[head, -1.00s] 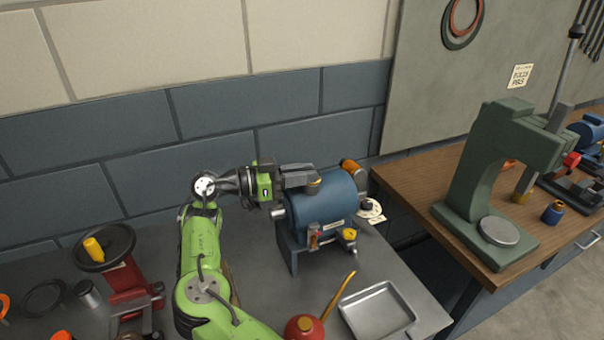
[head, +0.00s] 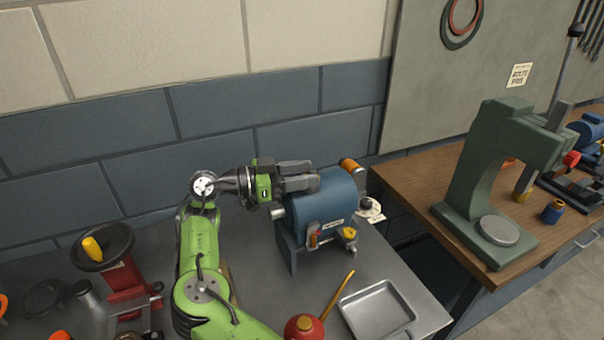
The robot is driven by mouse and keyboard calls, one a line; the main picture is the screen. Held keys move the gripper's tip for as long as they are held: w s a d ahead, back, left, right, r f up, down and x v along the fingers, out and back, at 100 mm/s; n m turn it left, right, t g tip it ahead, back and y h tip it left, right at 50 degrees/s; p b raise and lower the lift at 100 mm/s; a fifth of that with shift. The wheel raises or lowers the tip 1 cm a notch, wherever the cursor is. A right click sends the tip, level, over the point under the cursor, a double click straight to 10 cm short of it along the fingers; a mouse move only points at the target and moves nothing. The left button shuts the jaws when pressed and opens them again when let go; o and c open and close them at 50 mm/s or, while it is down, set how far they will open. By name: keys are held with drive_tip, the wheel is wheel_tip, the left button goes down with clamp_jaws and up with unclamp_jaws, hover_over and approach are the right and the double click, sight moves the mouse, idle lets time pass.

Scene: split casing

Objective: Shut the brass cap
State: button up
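The blue casing (head: 328,203) sits on the grey bench in the head view, a rounded drum on a blue stand. My gripper (head: 306,176) is at its upper left edge. The two grey fingers show apart, with a gap between them. I see no brass piece between them; the fingers may hide the brass cap. I cannot tell whether the fingers touch the casing. A small yellow-topped fitting (head: 349,234) and an orange-and-grey latch (head: 314,236) are on the casing's front. An orange-brown cylinder (head: 350,165) shows at its back right.
A metal tray (head: 378,312) and a red oil can (head: 304,327) with a yellow spout stand in front of the casing. A red device with a dark wheel (head: 103,246) is at the left. A green press (head: 490,185) stands on the wooden bench at right.

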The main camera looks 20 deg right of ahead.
drive_tip(key=shift+a+r, duration=0.1)
drive_tip(key=w+a+p, duration=0.2)
drive_tip(key=a+p, duration=0.2)
drive_tip(key=a, duration=0.7)
drive_tip(key=shift+a, duration=0.35)
drive_tip(key=shift+r, duration=0.1)
